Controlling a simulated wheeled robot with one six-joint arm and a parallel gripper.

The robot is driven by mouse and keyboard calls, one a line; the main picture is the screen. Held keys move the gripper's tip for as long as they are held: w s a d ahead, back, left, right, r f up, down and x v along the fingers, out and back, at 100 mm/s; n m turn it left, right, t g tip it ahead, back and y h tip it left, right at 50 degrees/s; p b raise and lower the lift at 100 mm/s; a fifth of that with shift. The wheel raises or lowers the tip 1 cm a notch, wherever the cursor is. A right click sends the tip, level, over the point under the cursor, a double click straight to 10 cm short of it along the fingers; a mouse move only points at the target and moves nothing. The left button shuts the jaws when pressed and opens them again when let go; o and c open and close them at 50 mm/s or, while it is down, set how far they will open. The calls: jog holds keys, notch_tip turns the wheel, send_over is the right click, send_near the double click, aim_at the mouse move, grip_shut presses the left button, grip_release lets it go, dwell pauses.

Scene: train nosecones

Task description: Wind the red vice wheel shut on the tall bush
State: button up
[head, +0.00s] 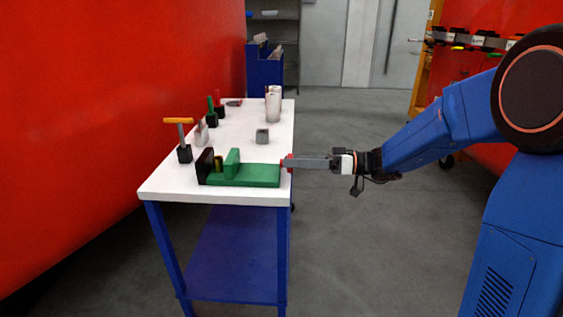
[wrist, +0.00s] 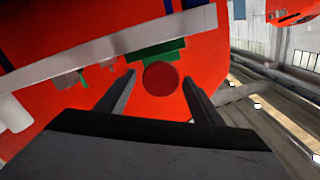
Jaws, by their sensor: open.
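The green vice (head: 250,175) lies on the near end of the white table. A brass-coloured bush (head: 218,163) stands upright between its black end plate (head: 204,166) and its green jaw block (head: 232,162); I cannot tell whether the block touches it. The red wheel (wrist: 160,78) faces the wrist camera, with the vice's green body (wrist: 158,50) behind it. In the head view the wheel (head: 285,161) is mostly covered by my gripper (head: 293,163). My gripper is open, its fingers on both sides of the wheel, with a gap on each side in the wrist view.
On the table (head: 240,131) stand an orange-topped tool (head: 179,122) in a black block, a green-handled tool (head: 210,105), a grey block (head: 262,136) and white cylinders (head: 273,107). A red wall (head: 110,110) runs along the left. The floor (head: 370,230) right of the table is clear.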

jog(key=d, duration=1.2)
jog(key=shift+s, duration=0.15)
jog(key=shift+o, duration=0.2)
